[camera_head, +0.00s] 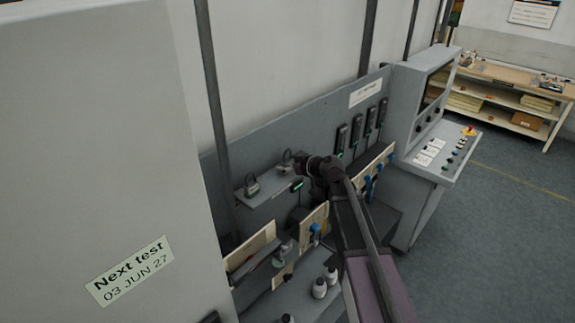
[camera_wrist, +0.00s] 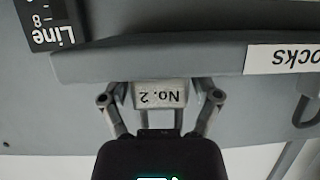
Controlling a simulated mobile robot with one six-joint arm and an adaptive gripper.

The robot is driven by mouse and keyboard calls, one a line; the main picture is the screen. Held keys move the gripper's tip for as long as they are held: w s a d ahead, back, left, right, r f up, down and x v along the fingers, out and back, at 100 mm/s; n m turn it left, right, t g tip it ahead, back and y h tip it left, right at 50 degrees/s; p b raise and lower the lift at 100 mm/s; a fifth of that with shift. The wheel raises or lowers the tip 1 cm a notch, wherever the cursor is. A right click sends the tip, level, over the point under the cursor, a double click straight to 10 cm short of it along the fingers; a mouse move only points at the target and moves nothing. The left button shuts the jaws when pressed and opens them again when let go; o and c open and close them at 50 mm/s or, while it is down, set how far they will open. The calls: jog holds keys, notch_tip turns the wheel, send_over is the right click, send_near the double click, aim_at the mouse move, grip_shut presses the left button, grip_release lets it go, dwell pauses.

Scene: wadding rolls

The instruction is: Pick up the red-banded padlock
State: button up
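A grey block with a pale "No. 2" label, apparently a padlock's body (camera_wrist: 160,94), is between the two fingers of my gripper (camera_wrist: 161,98) in the wrist view. The label reads upside down. Whether the fingers press on its sides or leave small gaps, I cannot tell. No red band shows on it. In the head view my gripper (camera_head: 299,164) is beside the right padlock (camera_head: 286,161) on a small grey shelf (camera_head: 268,199). Another padlock (camera_head: 252,185) stands further left on that shelf. Its bands are too small to read.
The shelf edge (camera_wrist: 150,62) carries a label ending in "ocks" (camera_wrist: 283,57), and a dark "Line 8" tag (camera_wrist: 45,22) is close by. A grey shackle-like loop (camera_wrist: 307,108) is at right. Below are white bottles (camera_head: 320,288). A control console (camera_head: 438,150) stands to the right.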

jog(key=c, duration=0.6)
jog(key=shift+r, duration=0.25)
jog(key=shift+c, duration=0.2)
notch_tip(320, 180, up, 4)
jog(key=p, duration=0.4)
jog(key=shift+f, duration=0.15)
jog(key=s+d+p, duration=0.1)
jog(key=s+d, duration=0.1)
jog(key=s, duration=1.3)
jog(key=shift+s+d+r, duration=0.2)
jog(key=shift+s+r, duration=0.2)
